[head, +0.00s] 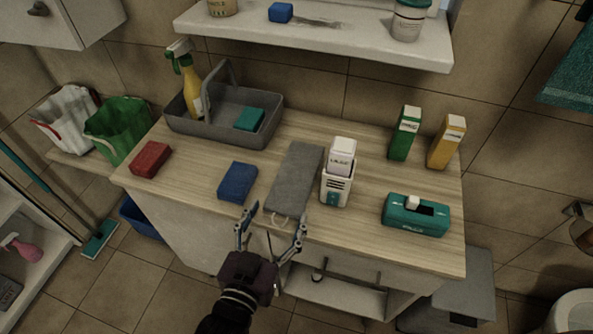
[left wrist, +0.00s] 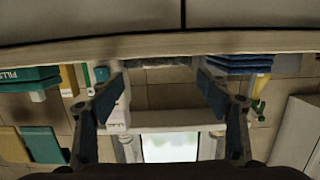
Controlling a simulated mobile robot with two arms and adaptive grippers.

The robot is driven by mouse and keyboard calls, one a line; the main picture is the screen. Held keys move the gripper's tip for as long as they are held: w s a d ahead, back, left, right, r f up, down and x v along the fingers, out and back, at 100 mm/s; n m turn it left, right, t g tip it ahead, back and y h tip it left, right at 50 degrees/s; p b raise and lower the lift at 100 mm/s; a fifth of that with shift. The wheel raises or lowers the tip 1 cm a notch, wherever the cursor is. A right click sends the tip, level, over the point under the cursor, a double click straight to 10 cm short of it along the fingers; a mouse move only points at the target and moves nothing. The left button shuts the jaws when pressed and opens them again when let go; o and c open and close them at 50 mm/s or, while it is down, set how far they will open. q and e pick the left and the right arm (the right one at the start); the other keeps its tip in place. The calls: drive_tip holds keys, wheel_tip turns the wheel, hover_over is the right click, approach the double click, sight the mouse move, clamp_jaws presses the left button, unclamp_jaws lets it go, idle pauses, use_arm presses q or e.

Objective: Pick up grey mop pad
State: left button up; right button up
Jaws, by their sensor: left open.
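The grey mop pad (head: 297,178) lies flat on the wooden counter, its long side running from back to front, with a pale loop at its front end. In the left wrist view a thin grey edge of the pad (left wrist: 160,62) shows between the fingers. My left gripper (head: 273,221) is open and empty at the counter's front edge, close to the pad's loop end, with its fingers pointing toward it. Whether the fingers touch the loop cannot be told. My right gripper is not in view.
A blue sponge (head: 237,182) lies left of the pad. A white box in a holder (head: 336,190) stands close on its right. A teal box (head: 416,215), green carton (head: 404,133) and yellow carton (head: 446,142) are further right. A grey caddy (head: 222,125) and red sponge (head: 150,159) are left.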

sight(294, 179)
use_arm(q)
drive_tip(key=x, duration=0.3)
drive_tip(key=shift+w+d+r, duration=0.1)
drive_tip(key=shift+w, duration=0.15)
drive_tip(key=shift+p+x, duration=0.4)
drive_tip(key=shift+x, duration=0.45)
drive_tip(key=x, duration=0.4)
drive_tip(key=shift+w+d+p, duration=0.1)
drive_tip(key=shift+p, duration=0.2)
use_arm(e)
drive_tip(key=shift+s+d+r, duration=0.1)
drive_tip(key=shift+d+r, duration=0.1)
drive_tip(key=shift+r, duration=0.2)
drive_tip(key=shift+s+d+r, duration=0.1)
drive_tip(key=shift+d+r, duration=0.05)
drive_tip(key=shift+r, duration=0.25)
use_arm(q)
drive_tip(key=c, duration=0.8)
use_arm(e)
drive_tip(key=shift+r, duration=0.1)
